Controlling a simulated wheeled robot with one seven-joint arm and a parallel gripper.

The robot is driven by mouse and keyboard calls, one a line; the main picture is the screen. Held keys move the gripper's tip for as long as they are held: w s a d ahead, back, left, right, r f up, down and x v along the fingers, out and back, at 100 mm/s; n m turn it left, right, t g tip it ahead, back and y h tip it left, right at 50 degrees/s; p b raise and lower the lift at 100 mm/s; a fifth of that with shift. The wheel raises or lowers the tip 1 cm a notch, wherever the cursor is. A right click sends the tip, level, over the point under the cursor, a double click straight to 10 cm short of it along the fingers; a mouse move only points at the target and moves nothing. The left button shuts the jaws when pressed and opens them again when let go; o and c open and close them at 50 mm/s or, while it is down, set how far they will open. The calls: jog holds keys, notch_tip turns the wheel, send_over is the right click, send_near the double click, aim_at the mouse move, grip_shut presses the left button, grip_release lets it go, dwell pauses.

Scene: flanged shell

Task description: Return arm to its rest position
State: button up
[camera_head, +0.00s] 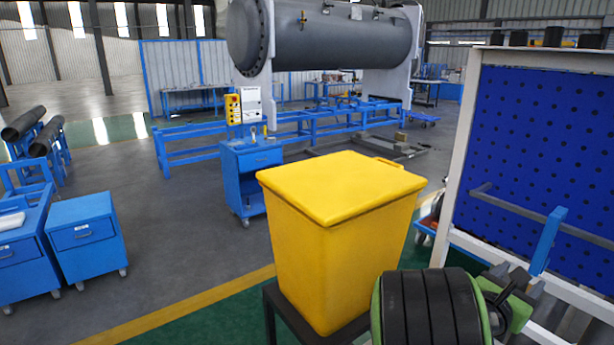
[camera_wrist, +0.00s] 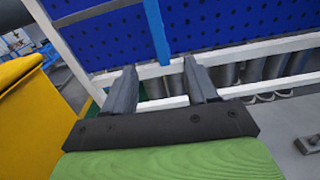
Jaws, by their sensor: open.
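My gripper (camera_wrist: 161,72) shows in the wrist view with its two dark fingers apart and nothing between them. It points toward the white frame of a blue perforated panel (camera_wrist: 105,35). In the head view my black-and-green arm is at the lower right, beside the yellow bin (camera_head: 338,215) and in front of the panel (camera_head: 545,140). The large grey flanged shell (camera_head: 330,35) lies level on white supports in the background, well away from my arm.
The lidded bin stands on a dark stand, and its side fills the left of the wrist view (camera_wrist: 35,115). A blue bar (camera_head: 548,240) stands upright at the panel's frame. Blue cabinets (camera_head: 86,235) (camera_head: 248,170) stand on the left and behind the bin. Grey floor between them is clear.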

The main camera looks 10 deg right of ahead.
jog(key=s+a+f+m+y, duration=0.25)
jog(key=a+m+y, duration=0.25)
jog(key=a+m, duration=0.25)
jog(key=s+a+f+m+y, duration=0.1)
jog(key=a+f+m+y, duration=0.2)
jog(key=a+m+y, duration=0.35)
jog(key=s+a+m+y, duration=0.2)
jog(key=s+a+m, duration=0.2)
jog(key=a, duration=0.5)
jog(key=s+a+m+g+y, duration=0.1)
jog(key=s+a+m+y, duration=0.2)
jog(key=s+a, duration=0.4)
jog(key=a+m, duration=0.1)
jog(key=a, duration=0.2)
jog(key=shift+s+a+r+b, duration=0.2)
jog(key=shift+s+r+b, duration=0.05)
jog(key=shift+b, duration=0.05)
jog(key=shift+d, duration=0.1)
